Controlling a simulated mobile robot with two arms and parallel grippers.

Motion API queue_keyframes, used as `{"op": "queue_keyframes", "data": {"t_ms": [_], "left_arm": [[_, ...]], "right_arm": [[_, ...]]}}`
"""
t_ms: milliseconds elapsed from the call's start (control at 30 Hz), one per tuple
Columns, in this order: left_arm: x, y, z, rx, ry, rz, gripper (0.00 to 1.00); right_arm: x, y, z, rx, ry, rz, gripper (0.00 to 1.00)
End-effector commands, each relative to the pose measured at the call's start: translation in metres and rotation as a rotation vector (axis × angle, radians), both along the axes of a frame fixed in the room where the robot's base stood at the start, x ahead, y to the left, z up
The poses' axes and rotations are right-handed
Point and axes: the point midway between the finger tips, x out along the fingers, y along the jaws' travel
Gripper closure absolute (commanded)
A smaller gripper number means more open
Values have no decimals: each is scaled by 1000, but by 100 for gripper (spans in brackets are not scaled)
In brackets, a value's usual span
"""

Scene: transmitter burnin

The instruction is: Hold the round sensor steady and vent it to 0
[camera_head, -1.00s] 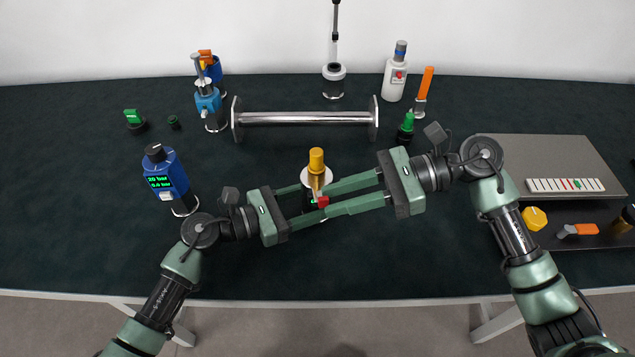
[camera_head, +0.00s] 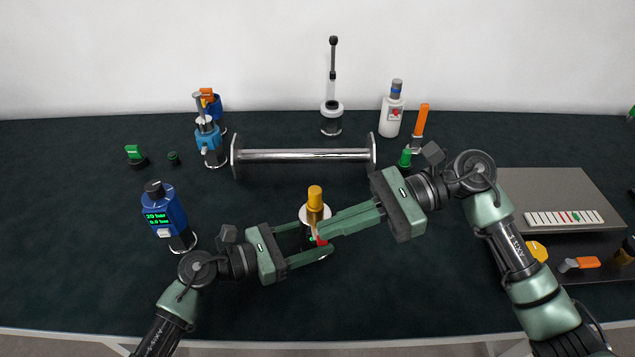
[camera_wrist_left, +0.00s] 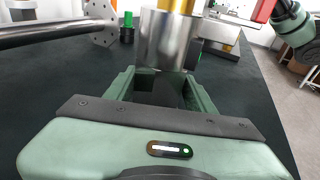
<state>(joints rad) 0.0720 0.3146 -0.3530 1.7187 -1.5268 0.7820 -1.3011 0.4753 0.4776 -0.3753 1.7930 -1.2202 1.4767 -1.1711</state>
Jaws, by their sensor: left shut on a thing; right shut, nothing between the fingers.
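The round sensor, a silver cylinder with a yellow-gold top (camera_head: 315,198), stands upright at the table's middle. Its silver body (camera_wrist_left: 168,40) fills the space between my left fingers in the left wrist view. My left gripper (camera_head: 318,240) is shut on this body from the left. A small red part (camera_head: 320,241) shows at the sensor's front, mostly covered by my right fingers; a red piece (camera_wrist_left: 264,10) also shows at the left wrist view's upper right. My right gripper (camera_head: 322,231) is shut and empty, its tips against or just before the sensor; contact is unclear.
A blue device (camera_head: 164,210) with a green display, upper line reading 20 bar, stands left. A silver flanged bar (camera_head: 305,155) lies behind the sensor. A grey panel (camera_head: 545,185) is at right. Green-topped (camera_head: 405,158) and orange-handled (camera_head: 421,120) parts stand behind my right gripper. The front table is clear.

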Motion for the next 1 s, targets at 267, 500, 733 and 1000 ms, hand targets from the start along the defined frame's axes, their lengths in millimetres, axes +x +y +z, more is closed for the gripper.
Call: {"op": "queue_keyframes", "data": {"t_ms": [267, 500, 733, 1000], "left_arm": [[0, 0, 0, 0, 0, -1, 88], [0, 0, 0, 0, 0, 0, 88], [0, 0, 0, 0, 0, 1, 88], [0, 0, 0, 0, 0, 1, 88]], "right_arm": [[-5, 59, 25, -101, -362, 387, 100], [-2, 78, 34, -266, -647, 729, 100], [22, 64, 47, -485, -848, 1020, 100], [50, 37, 71, -678, -936, 1205, 100]]}}
